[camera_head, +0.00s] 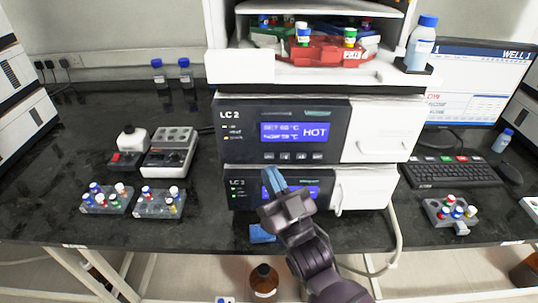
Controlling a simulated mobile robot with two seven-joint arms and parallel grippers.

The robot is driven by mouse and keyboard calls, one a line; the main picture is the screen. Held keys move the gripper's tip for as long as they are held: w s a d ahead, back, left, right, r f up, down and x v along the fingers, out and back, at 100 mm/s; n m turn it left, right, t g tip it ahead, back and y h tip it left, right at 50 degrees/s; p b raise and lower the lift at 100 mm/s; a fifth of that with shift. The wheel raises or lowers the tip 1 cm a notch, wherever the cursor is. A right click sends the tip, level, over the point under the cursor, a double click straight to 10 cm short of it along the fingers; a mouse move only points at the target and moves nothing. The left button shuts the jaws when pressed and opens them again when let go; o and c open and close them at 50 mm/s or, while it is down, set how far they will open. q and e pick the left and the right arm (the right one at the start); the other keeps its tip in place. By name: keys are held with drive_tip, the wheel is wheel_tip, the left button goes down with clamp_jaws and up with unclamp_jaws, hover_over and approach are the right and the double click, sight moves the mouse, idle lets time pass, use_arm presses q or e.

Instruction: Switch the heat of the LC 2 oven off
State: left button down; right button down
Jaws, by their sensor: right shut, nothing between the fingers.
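The LC 2 oven (233,137) is the upper dark module in the middle stack. Its blue display (295,132) reads HOT, with small temperature lines that I cannot read surely. A row of small buttons (285,156) sits below the display. My right gripper (272,178) is shut and empty, with blue-grey fingertips. In the picture its tips lie just below the button row, over the front of the lower module; whether they touch it I cannot tell. The gripper covers part of the lower module's display. My left gripper is not in view.
The lower module, LC 3 (238,195), has a white door on its right. An open tray of capped vials (325,48) and a blue-capped bottle (421,45) top the stack. Vial racks (158,203) stand left; a keyboard (450,173) and monitor (475,85) stand right.

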drive_tip(key=s, duration=0.3)
drive_tip(key=shift+p, duration=0.4)
idle(0.5)
